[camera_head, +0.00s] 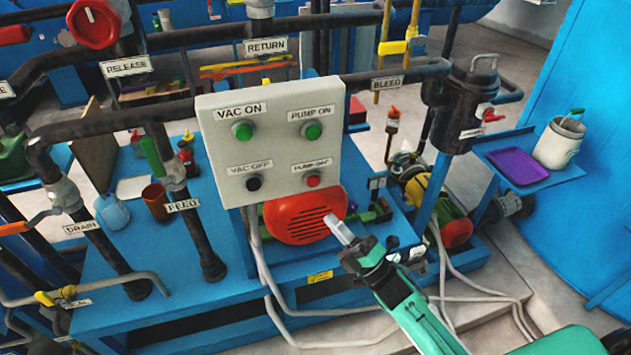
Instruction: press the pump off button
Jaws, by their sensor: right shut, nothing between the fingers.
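The pump off button (313,181) is a small red button at the lower right of a grey control panel (268,151), under a label that reads PUMP OFF. On the same panel are a green pump on button (312,131) above it, a green vac on button (242,131) and a black vac off button (254,183). My right gripper (336,225) comes in from the lower right on a green arm. Its fingers are shut and empty. In the picture the tips lie below and right of the red button, in front of the red motor cover (300,219). My left gripper is not in view.
Black pipes run across the top and left, with a red release wheel (95,22). A black bleed vessel (463,105) stands to the right. A blue side shelf holds a purple tray (517,166) and a white pot (558,143). The space right of the panel is fairly open.

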